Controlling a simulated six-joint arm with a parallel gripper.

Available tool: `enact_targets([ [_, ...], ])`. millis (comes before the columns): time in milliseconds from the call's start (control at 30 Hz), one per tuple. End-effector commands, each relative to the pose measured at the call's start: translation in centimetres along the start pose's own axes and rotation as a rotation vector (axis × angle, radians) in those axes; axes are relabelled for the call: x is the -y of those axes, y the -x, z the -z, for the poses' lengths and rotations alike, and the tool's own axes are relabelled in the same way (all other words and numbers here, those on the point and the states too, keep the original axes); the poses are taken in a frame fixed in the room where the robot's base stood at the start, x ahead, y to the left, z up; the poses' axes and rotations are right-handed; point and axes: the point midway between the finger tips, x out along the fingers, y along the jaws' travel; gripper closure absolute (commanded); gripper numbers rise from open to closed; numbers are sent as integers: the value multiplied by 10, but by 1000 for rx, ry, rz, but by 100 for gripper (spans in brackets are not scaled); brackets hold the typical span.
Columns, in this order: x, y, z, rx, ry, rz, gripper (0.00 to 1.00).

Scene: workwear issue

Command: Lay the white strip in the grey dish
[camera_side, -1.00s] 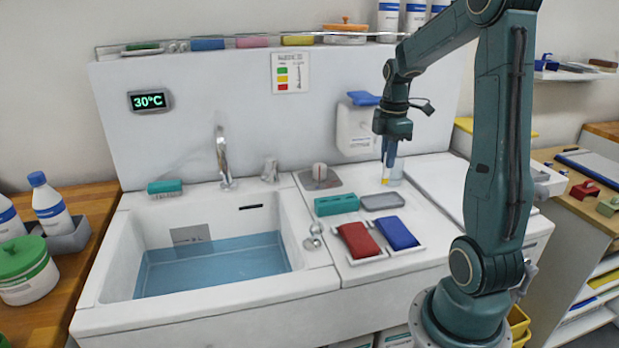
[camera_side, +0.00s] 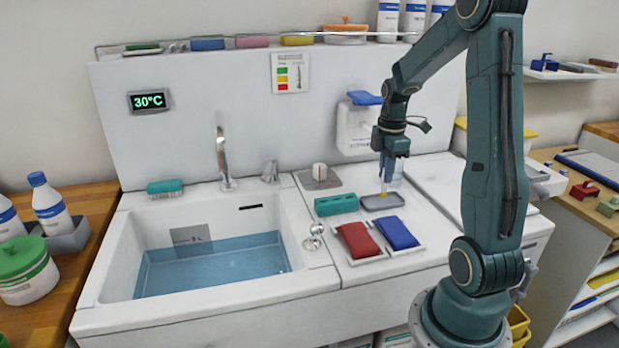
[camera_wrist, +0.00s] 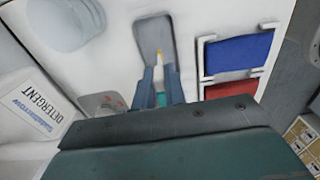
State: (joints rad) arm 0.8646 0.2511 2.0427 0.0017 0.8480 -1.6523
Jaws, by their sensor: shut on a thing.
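My gripper (camera_side: 384,180) points down over the counter right of the sink and is shut on a thin white strip. The strip hangs from the fingers with its yellow lower end (camera_side: 383,194) over the grey dish (camera_side: 370,205). In the wrist view the strip (camera_wrist: 158,68) shows between the two blue-grey fingers, its end over the near part of the dish (camera_wrist: 152,30). The dish is shallow, oblong and otherwise looks empty. I cannot tell whether the strip touches it.
A teal block (camera_side: 336,205) lies left of the dish. Red (camera_side: 357,240) and blue (camera_side: 397,233) pads lie in front. The water-filled sink (camera_side: 212,265) is further left.

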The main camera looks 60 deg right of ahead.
Motion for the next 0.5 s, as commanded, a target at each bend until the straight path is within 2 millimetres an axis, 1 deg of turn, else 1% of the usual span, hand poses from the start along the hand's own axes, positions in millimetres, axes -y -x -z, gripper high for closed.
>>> enact_targets([
  [333, 0, -5, 0, 0, 0, 0, 100],
  [367, 0, -5, 0, 0, 0, 0, 82],
  [400, 0, -5, 0, 0, 0, 0, 74],
  [433, 0, -5, 0, 0, 0, 0, 68],
  [467, 0, -5, 0, 0, 0, 0, 66],
  [500, 0, -5, 0, 0, 0, 0, 66],
])
